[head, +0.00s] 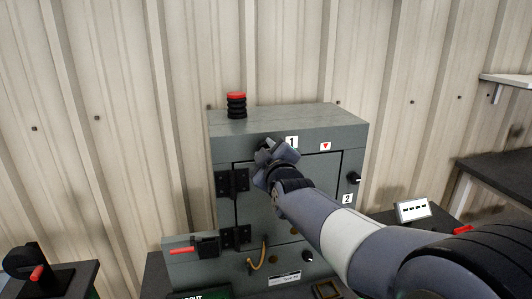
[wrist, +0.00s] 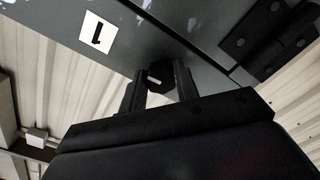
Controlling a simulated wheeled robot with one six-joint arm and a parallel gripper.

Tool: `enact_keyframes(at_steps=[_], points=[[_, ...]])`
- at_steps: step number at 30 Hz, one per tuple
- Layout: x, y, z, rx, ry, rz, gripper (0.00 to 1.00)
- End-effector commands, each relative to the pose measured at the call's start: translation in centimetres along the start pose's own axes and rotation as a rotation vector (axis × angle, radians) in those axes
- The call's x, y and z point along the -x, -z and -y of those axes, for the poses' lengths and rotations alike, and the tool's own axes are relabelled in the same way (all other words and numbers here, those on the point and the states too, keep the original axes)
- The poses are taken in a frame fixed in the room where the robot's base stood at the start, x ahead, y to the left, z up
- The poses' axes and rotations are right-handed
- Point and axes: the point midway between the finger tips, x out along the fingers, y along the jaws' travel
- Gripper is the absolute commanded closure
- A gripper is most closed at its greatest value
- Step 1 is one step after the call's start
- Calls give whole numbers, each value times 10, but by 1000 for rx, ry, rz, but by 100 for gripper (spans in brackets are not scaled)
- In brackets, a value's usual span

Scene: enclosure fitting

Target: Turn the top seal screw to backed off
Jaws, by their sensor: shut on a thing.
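The grey enclosure (head: 230,150) stands against the corrugated wall, its door facing me. The top seal screw, a dark round knob with a pale mark, shows in the wrist view (wrist: 159,75) beside the label "1" (wrist: 98,34). In the head view my gripper covers most of it, left of the same label (head: 291,142). My gripper (wrist: 158,82) is shut on the screw, one finger on each side. It also shows in the head view (head: 268,152) at the upper edge of the enclosure's front. Which way the pale mark counts as backed off cannot be told.
A second knob (head: 353,178) sits on the right side of the front by the label "2" (head: 347,198). A black and red stack (head: 236,105) stands on top. Black hinges (head: 232,182) line the left. A cable loop (head: 257,257) hangs low on the front.

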Motion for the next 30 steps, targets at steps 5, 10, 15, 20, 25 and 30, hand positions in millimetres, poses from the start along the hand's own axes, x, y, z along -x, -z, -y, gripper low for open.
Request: enact_keyframes(at_steps=[5,10,15,20,25,30], points=[[0,0,-1,169,1,0,93],[0,0,-1,330,1,0,93],[0,1,-2,491,1,0,93],[0,1,-2,643,1,0,93],[0,1,-2,804,1,0,93],[0,2,-2,965,1,0,93]])
